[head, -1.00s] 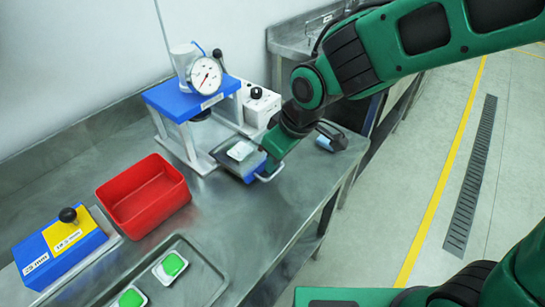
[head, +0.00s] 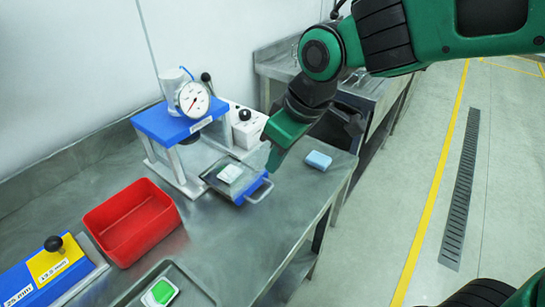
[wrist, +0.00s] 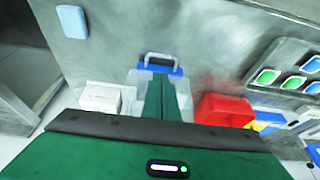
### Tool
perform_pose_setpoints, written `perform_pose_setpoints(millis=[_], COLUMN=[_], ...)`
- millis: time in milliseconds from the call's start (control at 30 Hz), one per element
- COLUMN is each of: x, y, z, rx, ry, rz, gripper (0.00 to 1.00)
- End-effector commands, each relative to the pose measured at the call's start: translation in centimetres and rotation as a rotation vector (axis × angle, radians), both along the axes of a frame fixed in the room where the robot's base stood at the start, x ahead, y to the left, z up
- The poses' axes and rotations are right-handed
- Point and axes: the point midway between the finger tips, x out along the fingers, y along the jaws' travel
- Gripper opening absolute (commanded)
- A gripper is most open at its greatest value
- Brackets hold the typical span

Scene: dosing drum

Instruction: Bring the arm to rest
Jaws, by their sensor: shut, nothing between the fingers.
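My gripper (head: 272,160) is above the steel bench, beside the handle end of the pulled-out drawer (head: 243,189) of the blue-topped press (head: 172,123). In the wrist view my gripper (wrist: 160,84) points at the drawer's handle (wrist: 160,60). Its green fingers are together, with nothing seen between them. A small white pod (head: 230,173) lies on the drawer plate. The drawer's blue front and metal handle are clear to see, and I see a gap between them and my fingertips in the head view.
A red bin (head: 132,222) stands left of the press. A blue sponge-like block (head: 318,160) lies near the bench's right edge. A white box with a black knob (head: 245,128) stands behind. A tray (head: 190,290) with a green-topped pod is at the front. The floor at right is clear.

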Motion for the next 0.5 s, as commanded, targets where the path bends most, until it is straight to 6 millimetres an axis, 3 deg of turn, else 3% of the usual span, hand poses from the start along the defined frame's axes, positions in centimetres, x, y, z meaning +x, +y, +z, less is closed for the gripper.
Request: perform_pose_setpoints(millis=[167,267,367,500], x=[0.1,0.8,1.9,2.2], y=[-0.4,-2.6,-7.2,-16.2], z=[0.2,0.2,-0.1,-0.6], rx=[-0.003,-0.015,-0.040,-0.081], ry=[0.001,0.007,0.023,0.067], rz=[-0.010,-0.068,-0.196,-0.450], gripper=[0.00,0.00,0.00,0.00])
